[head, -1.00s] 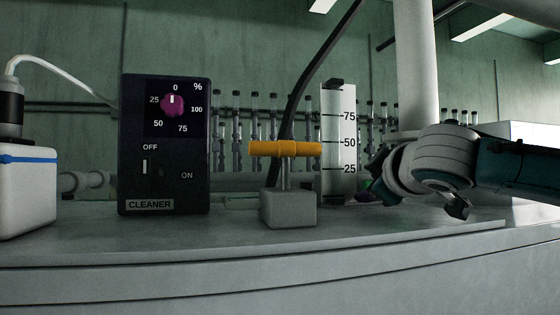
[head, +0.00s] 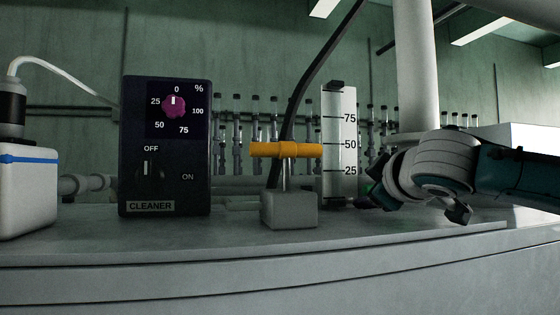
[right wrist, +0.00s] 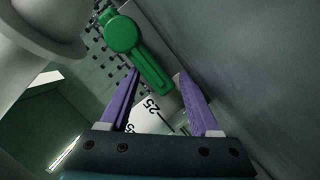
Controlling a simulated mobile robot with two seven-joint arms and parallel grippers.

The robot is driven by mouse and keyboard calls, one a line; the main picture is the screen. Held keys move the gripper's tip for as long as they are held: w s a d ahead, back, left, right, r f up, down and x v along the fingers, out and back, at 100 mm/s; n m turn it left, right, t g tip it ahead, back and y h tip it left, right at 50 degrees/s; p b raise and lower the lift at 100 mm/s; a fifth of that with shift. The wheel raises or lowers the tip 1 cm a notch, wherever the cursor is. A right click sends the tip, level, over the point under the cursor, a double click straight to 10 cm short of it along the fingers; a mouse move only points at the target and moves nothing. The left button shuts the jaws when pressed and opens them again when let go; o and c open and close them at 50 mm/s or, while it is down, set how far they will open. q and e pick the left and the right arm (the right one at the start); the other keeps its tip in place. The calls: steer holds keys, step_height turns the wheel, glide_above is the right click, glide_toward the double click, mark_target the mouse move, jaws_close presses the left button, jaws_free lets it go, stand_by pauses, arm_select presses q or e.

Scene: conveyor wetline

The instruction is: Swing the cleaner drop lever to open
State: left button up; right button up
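A green lever (right wrist: 138,50) with a round hub shows in the right wrist view. Its arm slants down to the right, and its free end lies between the tips of my right gripper (right wrist: 158,75). The purple fingers are apart, with a visible gap on the left side of the lever; I cannot tell if the right finger touches it. In the head view my right gripper (head: 368,196) is beside the foot of the white scale (head: 338,125), its fingers small and dark. The green lever is mostly hidden there. My left gripper is not in view.
A black CLEANER box (head: 165,190) with a pink dial (head: 174,106) stands on the counter (head: 80,245). A yellow handle (head: 286,149) sits level on a grey block (head: 288,210). A white container (head: 28,195) is far left. A pale column (head: 415,60) rises behind my right arm.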

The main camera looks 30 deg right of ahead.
steer(key=shift+p+v, duration=0.4)
steer(key=shift+v, duration=3.15)
steer(key=shift+f, duration=0.1)
